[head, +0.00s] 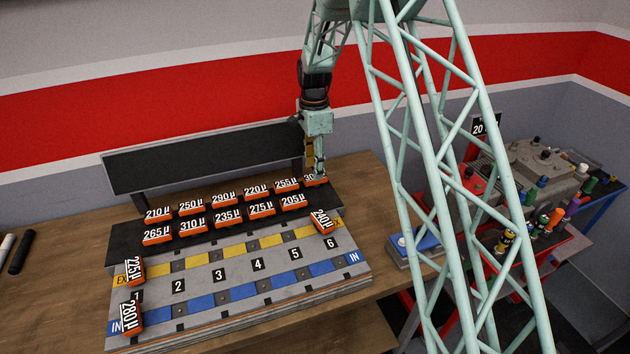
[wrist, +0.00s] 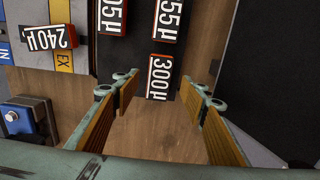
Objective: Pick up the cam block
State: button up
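Several orange cam blocks with black-and-white number labels stand on a board. The 300µ block (head: 316,181) is at the right end of the back row, partly hidden by my gripper (head: 314,160) just above it. In the wrist view my gripper (wrist: 161,92) is open and empty, its two ribbed fingers wide apart. The 300µ block (wrist: 161,77) lies ahead of the gap between the fingertips. The 240µ block (head: 323,221) lies tilted near slot 6. The 225µ block (head: 134,270) and 280µ block (head: 131,313) are at the left, by the EX and IN strips.
The grey board (head: 235,280) has yellow and blue strips and numbered slots. A black upright panel (head: 200,160) stands behind the blocks. A blue box with a white button (head: 415,240) sits to the right. Dark markers (head: 21,252) lie at far left. A red-and-blue cart with an engine (head: 545,165) stands farther right.

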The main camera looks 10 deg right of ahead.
dwell(0.3)
jog(key=shift+d+f, duration=0.15)
jog(key=shift+f, duration=2.45)
jog(key=c, duration=1)
